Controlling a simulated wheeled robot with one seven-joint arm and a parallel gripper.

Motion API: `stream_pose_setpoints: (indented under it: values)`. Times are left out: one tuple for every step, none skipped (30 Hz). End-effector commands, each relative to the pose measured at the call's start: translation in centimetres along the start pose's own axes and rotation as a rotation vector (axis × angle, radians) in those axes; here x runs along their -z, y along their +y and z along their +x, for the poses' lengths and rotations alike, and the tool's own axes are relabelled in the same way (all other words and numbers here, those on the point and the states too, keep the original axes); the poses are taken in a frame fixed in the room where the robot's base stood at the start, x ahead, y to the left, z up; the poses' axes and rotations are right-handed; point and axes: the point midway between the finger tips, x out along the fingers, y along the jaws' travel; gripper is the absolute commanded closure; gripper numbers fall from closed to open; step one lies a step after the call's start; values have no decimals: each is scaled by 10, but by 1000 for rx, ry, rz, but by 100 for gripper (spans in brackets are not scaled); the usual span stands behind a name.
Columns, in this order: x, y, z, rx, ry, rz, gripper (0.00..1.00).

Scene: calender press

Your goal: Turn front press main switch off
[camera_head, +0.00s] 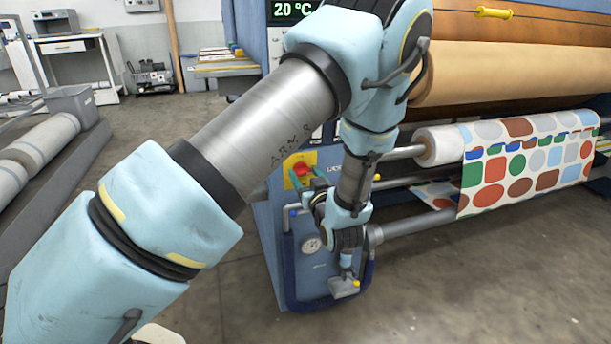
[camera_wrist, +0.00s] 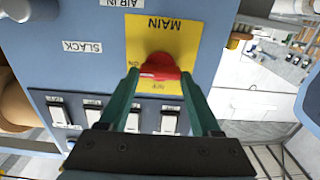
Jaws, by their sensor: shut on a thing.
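The main switch is a red knob (camera_wrist: 160,68) on a yellow plate (camera_wrist: 184,32) marked MAIN, which looks upside down in the wrist view. In the head view the red knob (camera_head: 301,169) and yellow plate (camera_head: 290,182) sit on the press's blue front end panel, left of my arm's wrist. My gripper (camera_wrist: 157,80) has its green fingers on either side of the knob, shut on it. The head view shows the green fingers (camera_head: 315,182) beside the plate. Small ON and OFF marks sit near the knob; I cannot tell which one its handle points to.
Several white rocker switches (camera_wrist: 60,113) line the same panel, near a SLACK label (camera_wrist: 82,47). Rollers with dotted printed fabric (camera_head: 525,160) stick out to the right of my wrist. A blue tubular guard (camera_head: 287,285) edges the panel below. The floor in front is clear.

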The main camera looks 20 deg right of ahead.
Motion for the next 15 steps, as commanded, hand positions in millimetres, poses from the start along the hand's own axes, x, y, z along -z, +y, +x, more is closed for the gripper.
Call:
stream_pose_setpoints:
  values:
    - [0,0,0,0,0,-1,91]
    - [0,0,0,0,0,-3,91]
    - [0,0,0,0,0,-6,91]
    - [-1,0,0,0,0,-10,91]
    - [-1,0,0,0,0,-15,91]
    - [-1,0,0,0,0,-24,91]
    - [-1,0,0,0,0,-32,91]
    - [-2,0,0,0,0,-42,91]
    - [-2,-1,0,0,0,-59,91]
    - [-2,-1,0,1,0,-73,91]
    - [-2,-1,0,1,0,-89,91]
    - [-2,-1,0,1,0,-113,91]
    - [-3,-1,0,1,0,-133,91]
    - [-3,-1,0,1,1,-154,91]
    - [-3,-1,0,0,1,-187,91]
